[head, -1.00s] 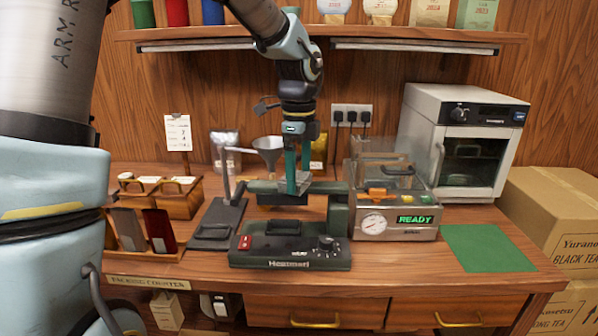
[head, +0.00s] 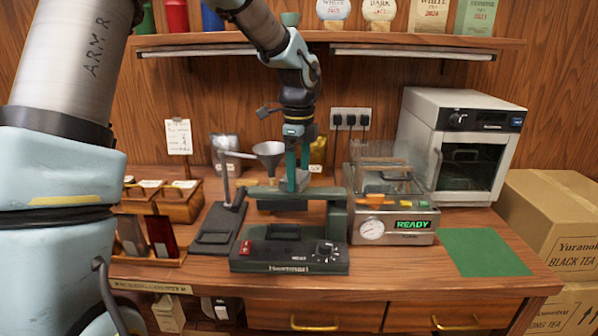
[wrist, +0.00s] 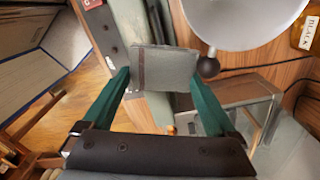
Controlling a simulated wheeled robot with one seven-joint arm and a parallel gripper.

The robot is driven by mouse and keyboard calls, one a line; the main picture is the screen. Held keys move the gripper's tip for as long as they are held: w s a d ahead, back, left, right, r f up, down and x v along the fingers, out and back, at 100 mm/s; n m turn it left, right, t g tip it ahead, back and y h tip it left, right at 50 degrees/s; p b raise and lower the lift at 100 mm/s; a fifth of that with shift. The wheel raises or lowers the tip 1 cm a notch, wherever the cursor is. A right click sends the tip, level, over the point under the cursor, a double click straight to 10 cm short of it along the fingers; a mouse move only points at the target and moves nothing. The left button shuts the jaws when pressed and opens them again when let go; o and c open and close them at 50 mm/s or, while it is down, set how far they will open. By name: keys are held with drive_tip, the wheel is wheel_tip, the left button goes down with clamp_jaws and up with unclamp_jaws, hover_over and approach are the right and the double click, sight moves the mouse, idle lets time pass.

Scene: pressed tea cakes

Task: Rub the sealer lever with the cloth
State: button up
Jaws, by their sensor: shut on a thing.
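The heat sealer (head: 290,262), a dark green and black machine, stands at the front middle of the counter. Its dark green lever (head: 322,194) lies level above the base. My gripper (head: 297,178) points down at the middle of the lever, shut on a folded grey cloth (head: 291,184). In the wrist view, the green fingers of my gripper (wrist: 163,78) hold the cloth (wrist: 165,70) by its two sides. A dark band runs down the cloth. The cloth overlaps the lever's edge in both views; I cannot tell whether it presses on it.
A dark press stand (head: 222,222) and a funnel (head: 268,152) are close on the left. A machine with a READY display (head: 393,226) stands close on the right. A white oven (head: 460,140) is farther right. The green mat (head: 487,252) is bare.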

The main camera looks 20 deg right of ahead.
sight(284, 181)
drive_tip(key=shift+w+a+f, duration=0.15)
drive_tip(key=shift+w+a, duration=0.1)
drive_tip(key=shift+a, duration=0.5)
drive_tip(key=shift+s+a, duration=0.6)
drive_tip(key=shift+s, duration=0.25)
drive_tip(key=shift+s+a+p, duration=0.3)
drive_tip(key=shift+a+p, duration=0.05)
drive_tip(key=shift+a, duration=0.15)
drive_tip(key=shift+s+a+p, duration=0.25)
drive_tip(key=shift+a+p, duration=0.05)
drive_tip(key=shift+a, duration=0.15)
drive_tip(key=shift+w+d+p, duration=0.3)
drive_tip(key=shift+w, duration=0.3)
drive_tip(key=shift+w+d+p, duration=0.25)
drive_tip(key=shift+w+p, duration=0.1)
drive_tip(key=shift+w, duration=0.25)
drive_tip(key=shift+w+d+p, duration=0.3)
drive_tip(key=shift+w, duration=0.3)
